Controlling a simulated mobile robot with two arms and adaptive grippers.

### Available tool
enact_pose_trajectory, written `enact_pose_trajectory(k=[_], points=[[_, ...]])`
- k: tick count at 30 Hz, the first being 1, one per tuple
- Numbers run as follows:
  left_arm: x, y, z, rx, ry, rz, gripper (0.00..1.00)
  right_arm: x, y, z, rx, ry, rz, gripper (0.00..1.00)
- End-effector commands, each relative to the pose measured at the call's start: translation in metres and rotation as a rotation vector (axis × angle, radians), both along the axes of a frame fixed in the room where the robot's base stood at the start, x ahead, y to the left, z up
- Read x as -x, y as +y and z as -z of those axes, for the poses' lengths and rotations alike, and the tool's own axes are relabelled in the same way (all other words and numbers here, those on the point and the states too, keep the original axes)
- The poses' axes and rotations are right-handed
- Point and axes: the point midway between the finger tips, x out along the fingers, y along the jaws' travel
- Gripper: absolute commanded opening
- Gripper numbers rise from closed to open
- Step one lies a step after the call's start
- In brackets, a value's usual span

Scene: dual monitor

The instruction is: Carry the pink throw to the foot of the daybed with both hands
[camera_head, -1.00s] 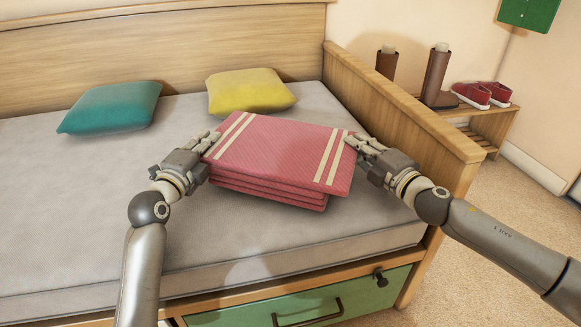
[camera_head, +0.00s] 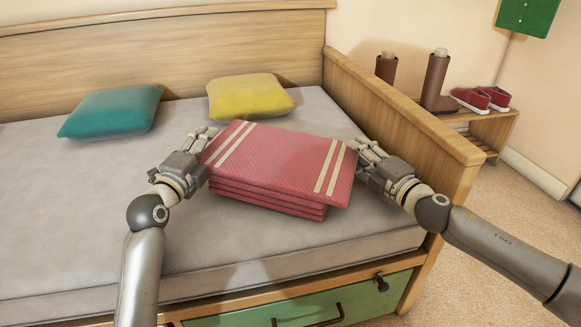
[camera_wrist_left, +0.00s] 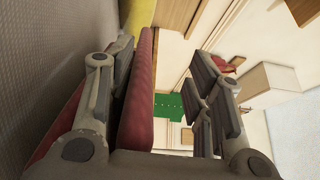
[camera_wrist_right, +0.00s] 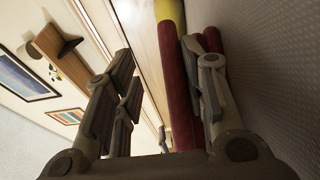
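The pink throw (camera_head: 275,161), folded in several layers with cream stripes near both ends, lies on the daybed mattress (camera_head: 70,210) towards its right end. My left gripper (camera_head: 206,141) is at the throw's left edge and my right gripper (camera_head: 365,152) at its right edge. In the left wrist view the top fold (camera_wrist_left: 140,90) lies between the open fingers, close to the lower one, with a gap to the other. In the right wrist view the fold (camera_wrist_right: 176,95) sits likewise. The lower fingertips are partly hidden by the throw.
A teal pillow (camera_head: 110,111) and a yellow pillow (camera_head: 250,96) lie behind the throw. The wooden end board (camera_head: 400,110) rises close to my right gripper. A green drawer (camera_head: 305,308) is below the mattress. Boots (camera_head: 435,80) and red shoes (camera_head: 483,98) stand on a rack at right.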

Motion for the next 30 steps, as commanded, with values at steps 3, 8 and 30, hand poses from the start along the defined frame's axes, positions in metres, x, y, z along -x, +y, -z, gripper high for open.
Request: enact_pose_trajectory(k=[3,8,30], points=[[0.0,-0.006,0.031,0.009,0.048,0.01,0.66,0.0,0.001,0.003,-0.002,-0.002,-0.002,0.38],[0.0,-0.006,0.031,0.007,0.049,0.011,0.76,0.0,0.001,0.002,-0.003,-0.003,-0.003,0.38],[0.05,0.011,0.013,-0.007,0.017,0.001,0.76,0.0,0.001,0.001,-0.004,-0.002,-0.003,0.38]])
